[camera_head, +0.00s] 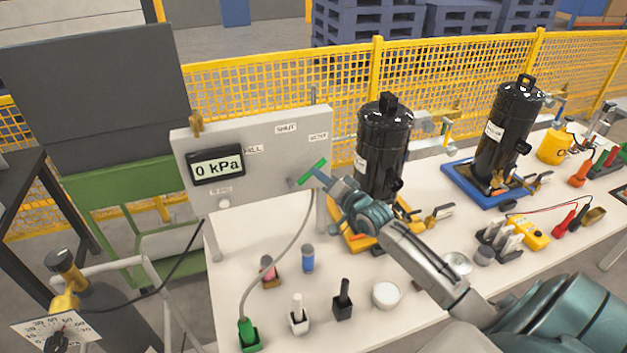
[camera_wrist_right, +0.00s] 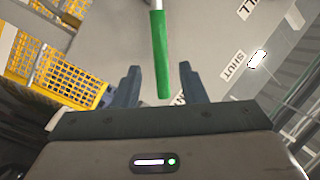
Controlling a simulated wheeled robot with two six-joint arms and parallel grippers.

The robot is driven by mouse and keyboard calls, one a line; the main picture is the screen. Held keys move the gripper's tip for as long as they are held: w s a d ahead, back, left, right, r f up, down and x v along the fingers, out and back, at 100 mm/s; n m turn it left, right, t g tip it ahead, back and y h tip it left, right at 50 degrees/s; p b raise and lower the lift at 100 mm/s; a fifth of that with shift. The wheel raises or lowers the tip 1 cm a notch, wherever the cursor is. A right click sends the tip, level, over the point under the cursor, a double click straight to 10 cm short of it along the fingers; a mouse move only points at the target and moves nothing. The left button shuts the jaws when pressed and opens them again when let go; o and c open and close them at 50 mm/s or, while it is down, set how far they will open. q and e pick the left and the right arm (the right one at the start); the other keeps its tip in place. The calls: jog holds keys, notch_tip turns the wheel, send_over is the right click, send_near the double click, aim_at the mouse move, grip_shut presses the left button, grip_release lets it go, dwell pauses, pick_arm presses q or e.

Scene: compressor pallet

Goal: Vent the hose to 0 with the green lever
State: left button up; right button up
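The grey panel (camera_head: 245,188) carries a display (camera_head: 216,167) reading 0 kPa. The green lever (camera_head: 311,171) is at the panel's right side, slanting up and right toward the VENT label (camera_head: 318,137). In the right wrist view the green lever (camera_wrist_right: 160,55) reaches down between my fingers, with a gap on each side. My right gripper (camera_head: 318,174) is open at the lever; it also shows in the right wrist view (camera_wrist_right: 159,80). The grey hose (camera_head: 291,246) hangs from the panel to a green fitting (camera_head: 248,334) on the table. My left gripper is out of view.
Two black compressors (camera_head: 384,140) (camera_head: 508,130) stand on yellow and blue trays to the right. Small bottles, a white cup (camera_head: 386,295) and a yellow meter (camera_head: 527,233) sit on the white table (camera_head: 345,329). A yellow mesh fence (camera_head: 270,85) runs behind.

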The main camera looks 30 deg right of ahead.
jog(key=shift+w+a+b, duration=0.15)
jog(key=shift+w+b, duration=0.15)
jog(key=shift+w, duration=0.9)
jog(key=shift+w+a+b, duration=0.1)
jog(key=shift+w+b, duration=0.15)
jog(key=shift+w, duration=0.9)
jog(key=shift+r, duration=0.1)
grip_shut()
